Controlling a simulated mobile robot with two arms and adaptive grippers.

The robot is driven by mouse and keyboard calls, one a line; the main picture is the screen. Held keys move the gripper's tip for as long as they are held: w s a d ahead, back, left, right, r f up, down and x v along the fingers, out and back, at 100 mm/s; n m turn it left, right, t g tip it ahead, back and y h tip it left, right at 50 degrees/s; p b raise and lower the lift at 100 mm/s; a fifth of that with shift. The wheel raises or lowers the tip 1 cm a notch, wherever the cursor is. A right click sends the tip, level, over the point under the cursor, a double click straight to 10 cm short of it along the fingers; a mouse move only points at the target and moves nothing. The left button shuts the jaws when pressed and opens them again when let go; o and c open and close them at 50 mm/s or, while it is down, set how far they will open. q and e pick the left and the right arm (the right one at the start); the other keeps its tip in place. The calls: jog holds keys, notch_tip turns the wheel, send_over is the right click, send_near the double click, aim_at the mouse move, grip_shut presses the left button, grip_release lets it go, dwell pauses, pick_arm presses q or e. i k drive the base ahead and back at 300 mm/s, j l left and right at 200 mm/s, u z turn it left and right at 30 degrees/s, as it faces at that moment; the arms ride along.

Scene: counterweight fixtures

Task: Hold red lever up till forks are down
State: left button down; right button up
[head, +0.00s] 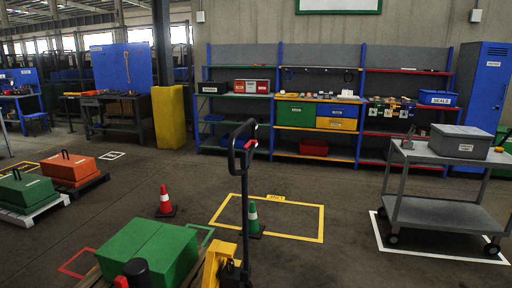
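A pallet jack stands in the lower middle of the head view, with a dark upright handle (245,200) and a yellow body (217,262). The red lever (251,143) sits at the top of the handle, at the right side of its grip loop. A large green block (148,248) rests on a wooden pallet to the left of the yellow body. The forks are hidden under this load, so I cannot tell their height. Neither of my grippers is in view, and nothing is seen touching the lever.
A red cone (165,202) and a green cone (253,218) stand on the floor near a yellow floor outline (322,222). Orange (75,168) and green (28,191) weights sit on pallets at left. A grey cart (440,212) stands at right. Shelves line the back wall.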

aim_at(247, 145)
jog(key=i+l+u, duration=0.1)
jog(key=i+l, duration=0.2)
jog(key=i+l+u, duration=0.1)
jog(key=i+l, duration=0.3)
jog(key=i+l+u, duration=0.1)
jog(key=i+l, duration=0.3)
jog(key=i+l+u, duration=0.1)
jog(key=i+l, duration=0.3)
jog(key=i+l+u, duration=0.1)
jog(key=i+l, duration=0.3)
jog(key=i+l+u, duration=0.1)
jog(key=i+l, duration=0.25)
jog(key=l, duration=0.2)
jog(key=i+l+u, duration=0.1)
jog(key=i+l, duration=0.2)
jog(key=l, duration=0.15)
jog(key=i+l+u, duration=0.1)
jog(key=i+l, duration=0.25)
jog(key=l, duration=0.2)
